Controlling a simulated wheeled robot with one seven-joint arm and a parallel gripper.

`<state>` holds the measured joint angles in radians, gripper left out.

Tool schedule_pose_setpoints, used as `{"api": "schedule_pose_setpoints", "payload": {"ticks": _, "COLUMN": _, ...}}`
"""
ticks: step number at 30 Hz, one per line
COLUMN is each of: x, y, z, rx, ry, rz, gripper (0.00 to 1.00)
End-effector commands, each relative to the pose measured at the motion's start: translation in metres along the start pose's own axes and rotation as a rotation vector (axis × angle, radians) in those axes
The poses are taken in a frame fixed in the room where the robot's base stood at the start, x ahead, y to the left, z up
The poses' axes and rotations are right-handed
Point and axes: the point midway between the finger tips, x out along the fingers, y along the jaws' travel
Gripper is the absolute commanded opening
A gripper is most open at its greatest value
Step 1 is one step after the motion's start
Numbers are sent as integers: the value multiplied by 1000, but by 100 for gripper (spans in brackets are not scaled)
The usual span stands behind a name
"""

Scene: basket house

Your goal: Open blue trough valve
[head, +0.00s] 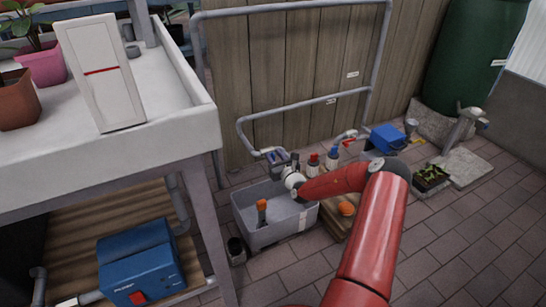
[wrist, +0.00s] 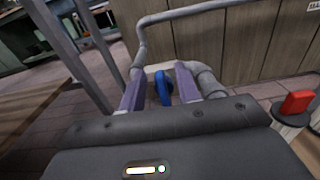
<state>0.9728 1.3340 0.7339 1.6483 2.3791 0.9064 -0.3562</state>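The blue valve handle (wrist: 162,88) shows between my two fingers in the wrist view, on the grey pipe (wrist: 205,80). My gripper (wrist: 159,90) is open, with one purple finger on each side of the handle and a visible gap on both sides. I cannot tell how deep the handle sits between the fingers. In the head view the blue valve (head: 269,153) is at the pipe end above the grey trough (head: 262,238), and my gripper (head: 287,163) is right beside it, partly hidden by my wrist. An orange-handled object (head: 262,207) stands in the trough.
Red and blue capped bottles (head: 332,158) stand right of the trough. A blue box (head: 385,138) is farther right. A white table (head: 180,125) stands at left, with a blue machine (head: 140,265) below. Wooden fencing (head: 290,60) closes the back.

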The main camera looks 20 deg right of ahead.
Motion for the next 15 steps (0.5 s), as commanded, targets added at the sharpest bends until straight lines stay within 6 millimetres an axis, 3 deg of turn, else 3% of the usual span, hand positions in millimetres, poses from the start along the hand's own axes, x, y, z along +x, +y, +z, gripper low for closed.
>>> {"api": "schedule_pose_setpoints", "payload": {"ticks": 4, "x": 11, "y": 1, "z": 0, "rx": 1, "ry": -1, "rz": 1, "gripper": 33}}
{"api": "schedule_pose_setpoints", "payload": {"ticks": 12, "x": 13, "y": 1, "z": 0, "rx": 1, "ry": 0, "rz": 1, "gripper": 33}}
{"api": "schedule_pose_setpoints", "payload": {"ticks": 15, "x": 13, "y": 1, "z": 0, "rx": 1, "ry": 0, "rz": 1, "gripper": 21}}
